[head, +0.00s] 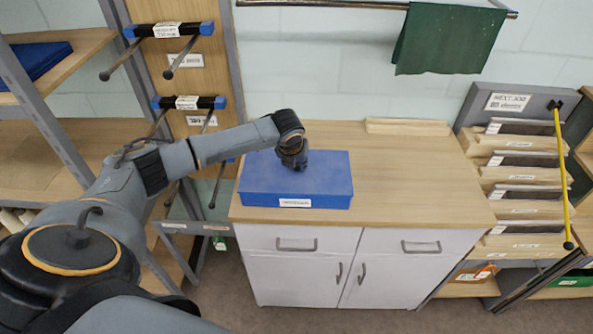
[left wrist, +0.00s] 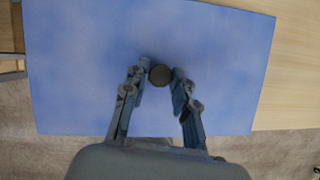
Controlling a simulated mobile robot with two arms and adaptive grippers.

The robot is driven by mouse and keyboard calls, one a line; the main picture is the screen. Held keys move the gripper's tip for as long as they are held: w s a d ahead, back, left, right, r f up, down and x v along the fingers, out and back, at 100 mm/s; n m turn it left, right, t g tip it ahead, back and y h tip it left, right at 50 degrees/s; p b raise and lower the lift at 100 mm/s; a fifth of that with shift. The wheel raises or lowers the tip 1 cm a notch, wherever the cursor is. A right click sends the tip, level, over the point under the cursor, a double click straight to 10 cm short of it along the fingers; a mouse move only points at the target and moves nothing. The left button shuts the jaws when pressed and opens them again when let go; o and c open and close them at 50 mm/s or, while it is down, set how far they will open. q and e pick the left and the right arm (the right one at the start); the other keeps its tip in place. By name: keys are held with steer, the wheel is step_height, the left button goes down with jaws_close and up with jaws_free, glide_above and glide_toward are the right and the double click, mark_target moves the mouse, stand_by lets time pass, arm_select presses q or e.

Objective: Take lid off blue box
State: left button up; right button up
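A blue box (head: 320,185) with its flat blue lid on sits on the wooden cabinet top, a small white label on its front. The lid (left wrist: 85,50) fills much of the left wrist view, and a round dark knob (left wrist: 160,75) stands up from it. My left gripper (head: 294,160) points down at the lid and hides the knob in the head view. In the left wrist view its two fingertips (left wrist: 161,77) flank the knob closely on both sides and appear to touch it. My right gripper is not in view.
The wooden cabinet top (head: 420,180) is clear to the right of the box. A thin wooden strip (head: 408,127) lies at its back edge. A rack of trays (head: 523,178) stands at the right, shelving (head: 70,150) at the left. A green cloth (head: 448,40) hangs above.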

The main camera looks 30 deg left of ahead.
arm_select(q)
jaws_close()
steer(key=shift+r, duration=0.1)
steer(key=shift+w, duration=0.1)
